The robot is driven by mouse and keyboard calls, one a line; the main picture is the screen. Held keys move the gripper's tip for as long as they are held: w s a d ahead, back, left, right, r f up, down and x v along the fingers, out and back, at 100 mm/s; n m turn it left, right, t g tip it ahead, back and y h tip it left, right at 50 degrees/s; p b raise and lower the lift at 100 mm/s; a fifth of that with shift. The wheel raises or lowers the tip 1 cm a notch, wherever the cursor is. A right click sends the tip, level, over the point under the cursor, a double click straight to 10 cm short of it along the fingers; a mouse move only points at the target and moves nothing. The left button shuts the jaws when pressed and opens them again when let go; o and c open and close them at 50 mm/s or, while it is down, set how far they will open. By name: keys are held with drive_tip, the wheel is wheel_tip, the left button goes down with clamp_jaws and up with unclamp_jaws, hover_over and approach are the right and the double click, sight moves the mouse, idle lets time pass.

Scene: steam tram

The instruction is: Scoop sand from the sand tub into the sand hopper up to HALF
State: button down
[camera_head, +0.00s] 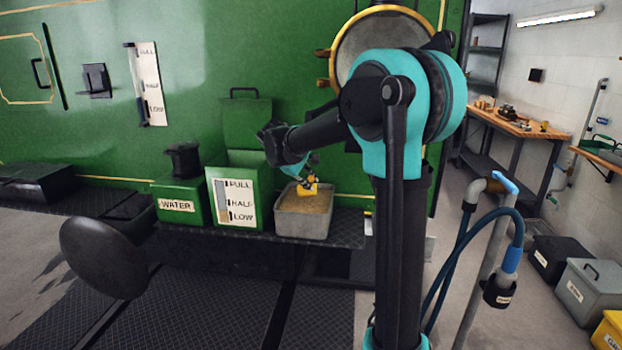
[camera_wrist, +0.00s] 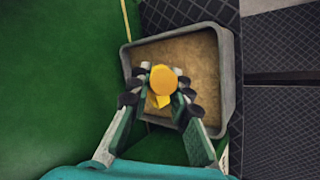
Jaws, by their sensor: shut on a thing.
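The sand tub (camera_head: 303,226) is a grey open box of tan sand on the dark running board; its rim also shows in the wrist view (camera_wrist: 229,80). My gripper (camera_head: 306,183) is over the tub and shut on a yellow scoop (camera_head: 308,190). In the wrist view my gripper (camera_wrist: 159,90) holds the scoop (camera_wrist: 163,80) above the sand; I cannot tell if it touches the sand or carries any. The sand hopper (camera_head: 240,203) is a green box left of the tub, its lid raised behind it, with a white FULL, HALF, LOW plate.
A green WATER box (camera_head: 180,200) with a black cap stands left of the hopper. The green tram side (camera_head: 150,75) rises close behind. A pipe with a blue handle (camera_head: 505,184) and hose stands at the right. A workbench (camera_head: 513,122) is farther back.

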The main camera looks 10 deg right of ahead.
sight(309, 194)
drive_tip(key=shift+t, duration=0.3)
drive_tip(key=f, duration=0.2)
drive_tip(key=w+f, duration=0.1)
drive_tip(key=f, duration=0.2)
drive_tip(key=shift+w, duration=0.1)
drive_tip(key=shift+f+t, duration=0.3)
drive_tip(key=shift+t, duration=0.2)
drive_tip(key=shift+r+m+t, duration=0.1)
drive_tip(key=shift+m+t, duration=0.2)
drive_tip(key=shift+m, duration=0.1)
drive_tip(key=r, duration=0.1)
drive_tip(key=s+r+t, duration=0.1)
drive_tip(key=r+t, duration=0.1)
drive_tip(key=shift+s+r+m+h, duration=0.1)
drive_tip(key=shift+s+m+h, duration=0.15)
drive_tip(key=shift+m+h, duration=0.15)
drive_tip(key=shift+s+r+m+t, duration=0.15)
drive_tip(key=shift+s+r+t, duration=0.1)
drive_tip(key=shift+r+t, duration=0.35)
drive_tip(key=shift+s+r+m+t, duration=0.15)
drive_tip(key=shift+s+r+t, duration=0.2)
drive_tip(key=shift+r, duration=0.45)
drive_tip(key=shift+w, duration=0.1)
